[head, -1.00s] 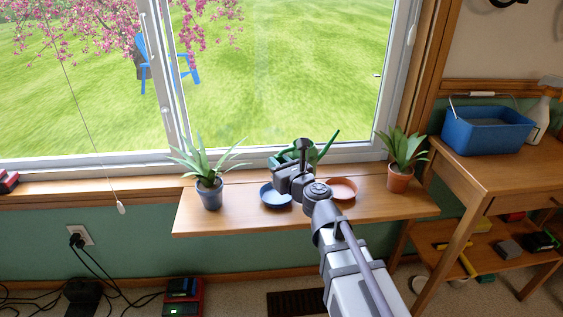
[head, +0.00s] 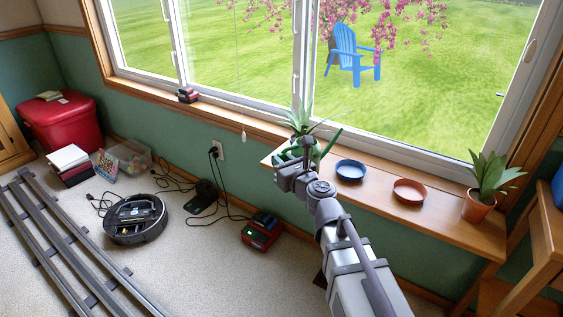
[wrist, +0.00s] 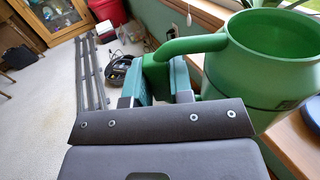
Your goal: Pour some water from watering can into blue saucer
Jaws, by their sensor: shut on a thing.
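My gripper (head: 298,165) is shut on the handle of the green watering can (head: 318,152), at the left end of the wooden shelf. In the wrist view my gripper (wrist: 158,82) closes on the handle, and the can's body (wrist: 268,62) is at the right, roughly upright with its open top showing. The water inside cannot be seen. The spout points up and right in the head view. The blue saucer (head: 351,170) lies on the shelf to the right of the can, apart from it. My gripper hides the can's lower part in the head view.
A terracotta saucer (head: 408,193) lies right of the blue one. A plant in a terracotta pot (head: 478,208) stands at the shelf's right end. Another spiky plant (head: 300,120) is close behind the can. The window is behind the shelf (head: 440,224).

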